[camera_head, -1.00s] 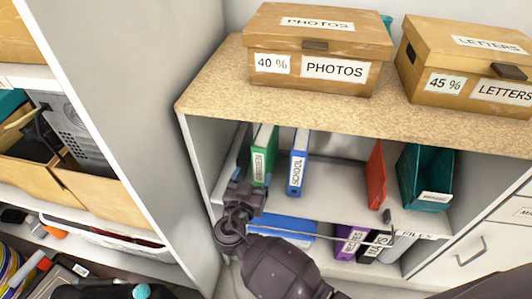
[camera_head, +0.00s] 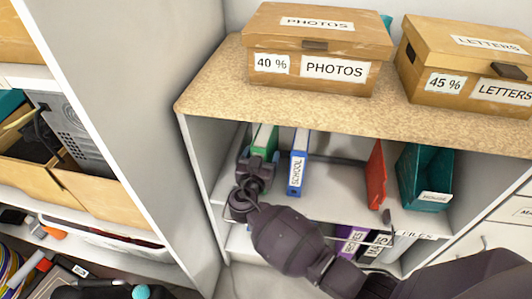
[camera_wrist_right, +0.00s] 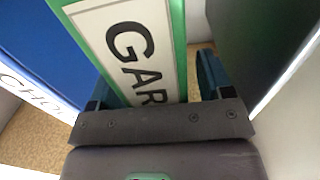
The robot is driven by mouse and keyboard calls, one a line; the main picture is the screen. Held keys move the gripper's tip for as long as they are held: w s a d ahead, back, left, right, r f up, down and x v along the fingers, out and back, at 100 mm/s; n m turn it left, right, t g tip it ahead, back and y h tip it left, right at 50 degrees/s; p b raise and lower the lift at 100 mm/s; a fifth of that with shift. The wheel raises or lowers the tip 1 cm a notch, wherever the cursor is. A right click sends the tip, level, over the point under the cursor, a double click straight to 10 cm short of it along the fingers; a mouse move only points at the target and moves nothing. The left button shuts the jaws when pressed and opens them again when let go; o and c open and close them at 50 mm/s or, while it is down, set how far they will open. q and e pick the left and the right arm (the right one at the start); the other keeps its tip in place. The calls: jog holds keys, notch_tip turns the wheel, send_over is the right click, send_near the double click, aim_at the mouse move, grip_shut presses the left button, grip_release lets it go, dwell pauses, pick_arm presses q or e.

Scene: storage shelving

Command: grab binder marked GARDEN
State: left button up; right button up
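The green GARDEN binder (camera_head: 264,138) stands upright at the left of the middle shelf. In the right wrist view its white spine label reads "GAR" (camera_wrist_right: 137,48), with the rest hidden by my gripper. My right gripper (camera_head: 257,162) is at the front of this binder and covers its lower spine in the head view. In the right wrist view the gripper (camera_wrist_right: 155,80) is open, with one finger on each side of the binder. A gap shows between the binder and the right finger. My left gripper is not in view.
The blue SCHOOL binder (camera_head: 298,165) stands close to the right. The cabinet's side wall (camera_head: 203,150) is close on the left. A red binder (camera_head: 376,175) and a teal file holder (camera_head: 425,180) stand farther right. The cabinet top (camera_head: 215,85) overhangs the shelf.

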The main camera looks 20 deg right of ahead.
jog(key=c, duration=1)
jog(key=shift+c, duration=0.8)
jog(key=shift+r, duration=0.1)
